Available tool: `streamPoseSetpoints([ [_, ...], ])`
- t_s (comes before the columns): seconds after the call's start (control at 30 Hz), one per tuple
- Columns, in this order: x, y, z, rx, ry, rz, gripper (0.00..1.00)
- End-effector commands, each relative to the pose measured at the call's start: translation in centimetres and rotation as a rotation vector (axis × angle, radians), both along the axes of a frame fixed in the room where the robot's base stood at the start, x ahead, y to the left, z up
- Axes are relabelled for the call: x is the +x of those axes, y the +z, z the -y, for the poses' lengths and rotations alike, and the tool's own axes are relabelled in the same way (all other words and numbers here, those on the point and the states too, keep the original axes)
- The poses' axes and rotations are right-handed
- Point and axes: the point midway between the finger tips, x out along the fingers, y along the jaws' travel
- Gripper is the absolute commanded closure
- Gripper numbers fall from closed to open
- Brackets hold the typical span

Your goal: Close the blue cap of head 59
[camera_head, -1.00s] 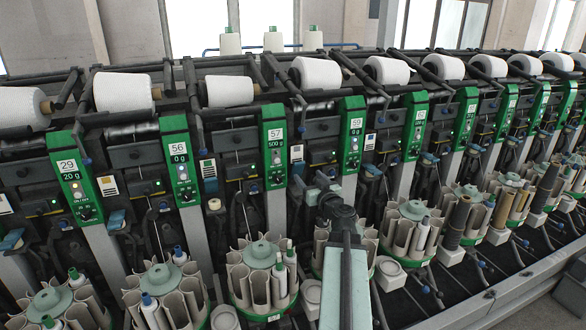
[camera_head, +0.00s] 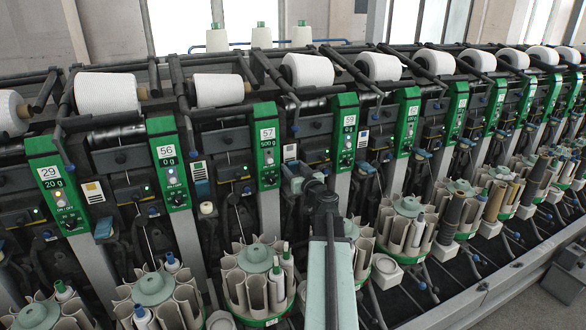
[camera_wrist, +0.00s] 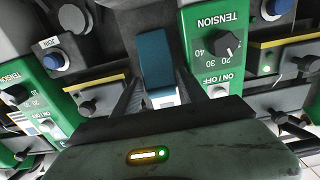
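The green panel of head 59 (camera_head: 347,132) stands right of centre in the head view, with panel 57 (camera_head: 268,150) to its left. My gripper (camera_head: 298,176) is in front of the machine between these two panels. In the wrist view, which is upside down, a blue cap (camera_wrist: 154,58) with a white part at its end lies between the two dark fingers of my gripper (camera_wrist: 157,84). The fingers stand apart, one on each side of the cap, and I see no clear contact. In the head view my gripper hides this cap.
A green panel with a tension knob (camera_wrist: 228,45) is close beside the fingers in the wrist view. A round bobbin magazine (camera_head: 258,258) stands low at the machine's front. Another blue cap (camera_head: 366,169) is right of panel 59. White cones (camera_head: 307,70) line the top.

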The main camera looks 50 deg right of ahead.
Motion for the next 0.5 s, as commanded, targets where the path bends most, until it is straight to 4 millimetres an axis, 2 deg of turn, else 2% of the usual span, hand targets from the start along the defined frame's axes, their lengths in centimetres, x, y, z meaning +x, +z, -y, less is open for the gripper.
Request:
streamPoseSetpoints([
  [0.03,0.0,0.0,0.0,0.0,0.0,0.0,0.79],
  [0.1,0.0,0.0,0.0,0.0,0.0,0.0,0.99],
  [0.13,0.0,0.0,0.0,0.0,0.0,0.0,1.0],
  [0.27,0.0,-0.1,0.0,0.0,0.001,0.002,1.0],
  [0.5,-0.6,-2.0,-0.4,-0.039,0.005,0.11,1.0],
])
